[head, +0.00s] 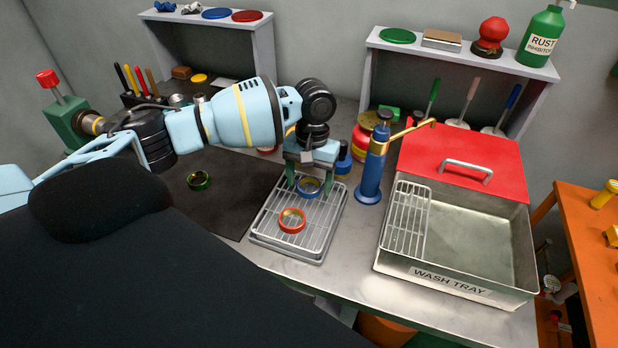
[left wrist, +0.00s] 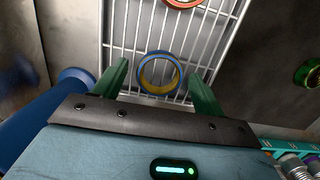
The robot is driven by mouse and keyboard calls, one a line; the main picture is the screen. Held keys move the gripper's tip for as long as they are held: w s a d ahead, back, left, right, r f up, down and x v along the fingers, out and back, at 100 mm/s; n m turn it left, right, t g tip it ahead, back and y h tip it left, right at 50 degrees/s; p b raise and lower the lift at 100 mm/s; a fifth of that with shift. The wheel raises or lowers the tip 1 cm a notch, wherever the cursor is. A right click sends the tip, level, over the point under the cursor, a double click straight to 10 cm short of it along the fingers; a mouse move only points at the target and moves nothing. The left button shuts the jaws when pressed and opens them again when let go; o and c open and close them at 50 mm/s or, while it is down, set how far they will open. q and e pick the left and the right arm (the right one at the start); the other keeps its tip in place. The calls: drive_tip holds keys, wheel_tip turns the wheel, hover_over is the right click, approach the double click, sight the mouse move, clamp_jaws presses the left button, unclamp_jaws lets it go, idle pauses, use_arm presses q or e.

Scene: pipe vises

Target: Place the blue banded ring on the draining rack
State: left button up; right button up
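The blue banded ring (head: 308,187), with a yellowish inside, lies on the draining rack (head: 268,226) near its far end. The left wrist view shows the ring (left wrist: 160,72) with the rack's bars (left wrist: 125,40) beneath it. My left gripper (head: 311,180) points down over this end of the rack. Its green fingers stand apart on either side of the ring, with a visible gap to each in the left wrist view (left wrist: 160,80). My right gripper is not in view.
An orange-red ring (head: 292,220) lies on the same rack, and a green ring (head: 199,180) on the dark mat (head: 228,205). A blue pump bottle (head: 372,175) stands close right of the gripper. The wash tray (head: 470,240) is farther right. Shelves line the back.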

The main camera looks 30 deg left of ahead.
use_arm(q)
wheel_tip(320, 180, up, 12)
drive_tip(key=w, duration=0.1)
drive_tip(key=shift+w+a+p, duration=0.2)
drive_tip(key=shift+w+p, duration=0.15)
idle(0.4)
idle(1.2)
